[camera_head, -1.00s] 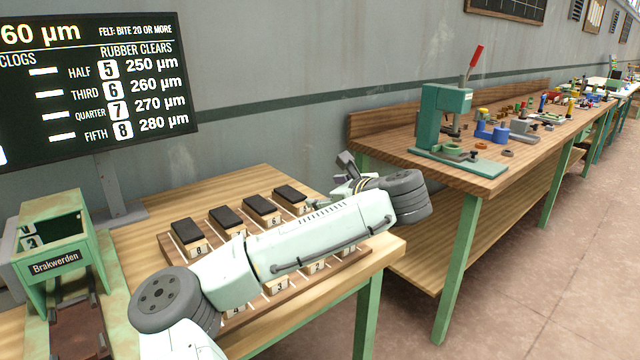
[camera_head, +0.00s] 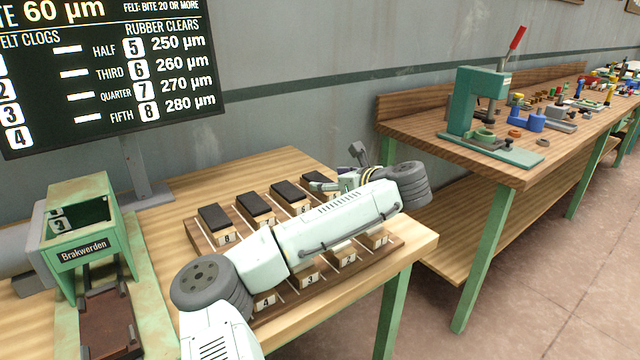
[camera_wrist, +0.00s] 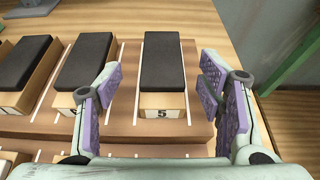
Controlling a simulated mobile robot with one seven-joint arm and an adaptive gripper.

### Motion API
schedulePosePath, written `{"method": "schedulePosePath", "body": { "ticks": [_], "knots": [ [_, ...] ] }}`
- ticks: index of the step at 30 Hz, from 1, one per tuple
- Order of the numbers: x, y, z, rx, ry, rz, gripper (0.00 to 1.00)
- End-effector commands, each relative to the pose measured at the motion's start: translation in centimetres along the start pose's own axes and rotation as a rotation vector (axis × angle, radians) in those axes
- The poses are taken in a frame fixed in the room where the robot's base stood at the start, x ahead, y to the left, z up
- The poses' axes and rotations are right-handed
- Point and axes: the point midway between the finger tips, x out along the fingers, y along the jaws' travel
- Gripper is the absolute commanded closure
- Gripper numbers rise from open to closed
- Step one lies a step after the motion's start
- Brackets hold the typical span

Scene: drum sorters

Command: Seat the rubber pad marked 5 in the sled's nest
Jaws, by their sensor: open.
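The rubber pad marked 5 (camera_wrist: 162,62) is a dark slab on a pale wooden block with a "5" on its front end. It lies in the rack's back row, at the right end, and shows partly in the head view (camera_head: 316,178). My gripper (camera_wrist: 160,78) is open and empty. Its purple-padded fingers show on either side of pad 5 in the wrist view, apart from it; their height over it is unclear. The head view shows my gripper (camera_head: 341,170) beside the row's right end. The sled (camera_head: 108,326) is a dark reddish plate before the green Brakwerden machine (camera_head: 85,240).
Pad 6 (camera_head: 291,196) stands close left of pad 5, with pads 7 (camera_head: 255,208) and 8 (camera_head: 215,219) further left. A front row of numbered blocks is partly behind my arm. A green press (camera_head: 475,105) stands on the right-hand bench.

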Motion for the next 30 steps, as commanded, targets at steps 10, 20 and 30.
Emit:
{"method": "schedulePosePath", "body": {
  "ticks": [10,20,30],
  "knots": [
    [4.0,-0.2,0.0,0.0,0.001,0.0,0.38],
    [4.1,-0.2,-0.1,0.0,0.0,-0.001,0.47],
    [4.0,-0.2,-0.1,0.0,0.0,-0.001,0.7]
  ]
}}
